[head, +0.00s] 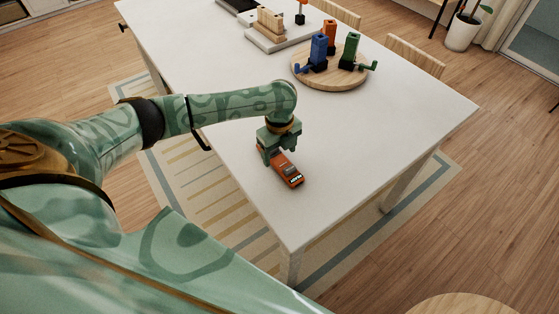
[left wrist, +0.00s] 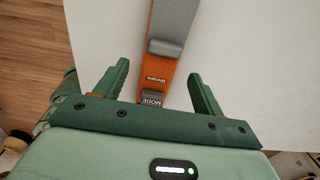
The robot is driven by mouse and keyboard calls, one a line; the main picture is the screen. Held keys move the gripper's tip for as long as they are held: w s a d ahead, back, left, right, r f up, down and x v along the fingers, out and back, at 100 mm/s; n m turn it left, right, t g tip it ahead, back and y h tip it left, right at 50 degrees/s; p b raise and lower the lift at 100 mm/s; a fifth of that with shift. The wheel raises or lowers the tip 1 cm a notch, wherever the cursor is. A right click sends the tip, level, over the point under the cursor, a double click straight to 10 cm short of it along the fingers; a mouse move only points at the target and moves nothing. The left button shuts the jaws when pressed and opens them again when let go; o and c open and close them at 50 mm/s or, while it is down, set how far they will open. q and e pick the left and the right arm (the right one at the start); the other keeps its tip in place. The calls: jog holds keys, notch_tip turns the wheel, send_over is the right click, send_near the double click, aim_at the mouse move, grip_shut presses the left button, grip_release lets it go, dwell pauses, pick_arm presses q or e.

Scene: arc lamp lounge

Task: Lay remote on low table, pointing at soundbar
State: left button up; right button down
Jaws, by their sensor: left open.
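An orange and grey handheld device (head: 291,176), the only remote-like thing in view, lies on the white table (head: 340,180) near its left edge. A small lit display shows at its near end. My left gripper (head: 279,148) is over its far part. In the left wrist view the device (left wrist: 158,76) runs between the two open fingers, with gaps on both sides and a grey key marked MODE near the palm. My right gripper is not in view. I see no thing that is clearly a soundbar; a dark flat object (head: 238,5) is cut off at the top.
A round wooden board (head: 330,83) holds blue, orange and green upright pieces with side handles. Behind it, a grey slab (head: 262,42) carries a wooden block piece. Chairs (head: 415,57) stand along the far right side. The table's near right part is clear.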

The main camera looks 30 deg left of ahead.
aim_at(279, 162)
pick_arm(q)
notch_tip(279, 162, down, 3)
jog(key=shift+r+b, duration=0.15)
jog(key=shift+b, duration=0.15)
jog(key=shift+r, duration=0.1)
jog(key=c, duration=1.2)
jog(key=shift+c, duration=0.2)
